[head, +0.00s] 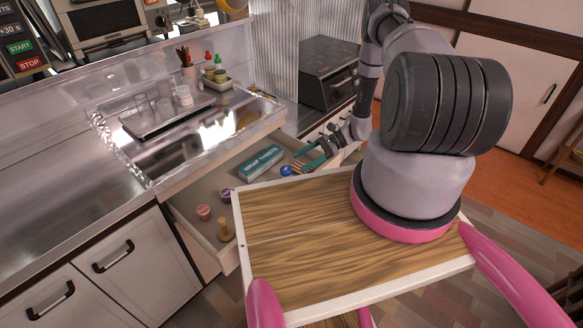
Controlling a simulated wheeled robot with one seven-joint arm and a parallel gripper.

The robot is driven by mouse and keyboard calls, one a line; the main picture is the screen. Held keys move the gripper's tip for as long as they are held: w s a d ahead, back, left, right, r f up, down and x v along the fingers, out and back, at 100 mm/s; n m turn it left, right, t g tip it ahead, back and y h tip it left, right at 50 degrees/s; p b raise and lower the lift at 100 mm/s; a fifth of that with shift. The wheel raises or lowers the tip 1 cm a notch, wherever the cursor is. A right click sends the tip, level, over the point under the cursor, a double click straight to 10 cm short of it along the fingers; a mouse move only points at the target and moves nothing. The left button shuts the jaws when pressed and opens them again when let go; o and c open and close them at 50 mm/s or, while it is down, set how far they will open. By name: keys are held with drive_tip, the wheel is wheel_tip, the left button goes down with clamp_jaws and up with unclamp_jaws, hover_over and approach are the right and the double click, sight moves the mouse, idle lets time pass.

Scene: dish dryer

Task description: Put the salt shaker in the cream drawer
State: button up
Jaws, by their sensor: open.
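The cream drawer (180,224) is pulled open below the sink counter and holds several small things. My gripper (303,159) is open, over the right end of the drawer. A small blue round object (287,171) and a brown striped object (299,167) lie in the drawer close to its fingers. I cannot tell whether the fingers touch either one. I cannot pick out the salt shaker with certainty; no object here is clearly it.
The drawer also holds a teal wrap sheets box (261,162), a purple item (225,195), a pink item (204,212) and a wooden item (225,231). My wooden top overlaps the drawer's front in view.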

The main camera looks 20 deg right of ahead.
drive_tip(key=shift+v, duration=2.25)
drive_tip(key=shift+r, duration=0.1)
wheel_tip(320, 180, up, 37)
drive_tip(key=w+a+n+h, duration=0.2)
drive_tip(key=n+h, duration=0.5)
drive_tip(key=s+a+r+n+t+h, duration=0.3)
drive_tip(key=s+r+t, duration=0.5)
drive_tip(key=s+r, duration=1.3)
drive_tip(key=s+n+h, duration=0.1)
drive_tip(key=n, duration=0.1)
drive_tip(key=shift+s+r+n+h, duration=0.3)
drive_tip(key=shift+s+n, duration=0.05)
drive_tip(key=shift+n, duration=0.05)
drive_tip(key=shift+a, duration=0.15)
